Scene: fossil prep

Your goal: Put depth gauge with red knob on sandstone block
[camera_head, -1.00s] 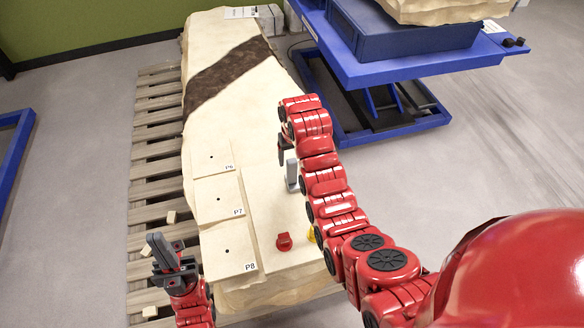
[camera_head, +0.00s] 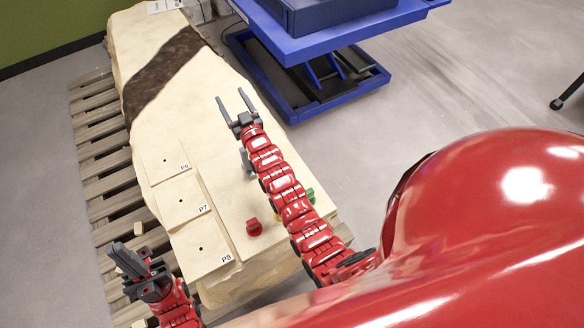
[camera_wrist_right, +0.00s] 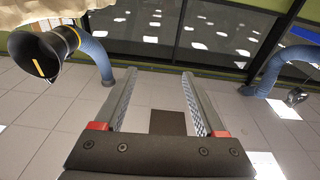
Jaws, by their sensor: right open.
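A large pale stone block (camera_head: 205,95), which looks like sandstone, lies on a wooden pallet and has a dark diagonal band. A red knob (camera_head: 254,228) sits on its top near the front right; any gauge body under it is too small to make out. My right gripper (camera_head: 231,95) is open, pointing away over the block's right side, beyond the red knob. The right wrist view shows its spread fingers (camera_wrist_right: 155,102) with nothing between them. My left gripper (camera_head: 126,258) looks shut and empty, off the block's front left, left of panel P8.
Flat panels P6 (camera_head: 165,160), P7 (camera_head: 182,200) and P8 (camera_head: 201,247) lie along the block's left side. A green knob (camera_head: 310,195) and a grey upright piece (camera_head: 247,168) stand near my right arm. A blue lift table (camera_head: 330,40) stands behind right.

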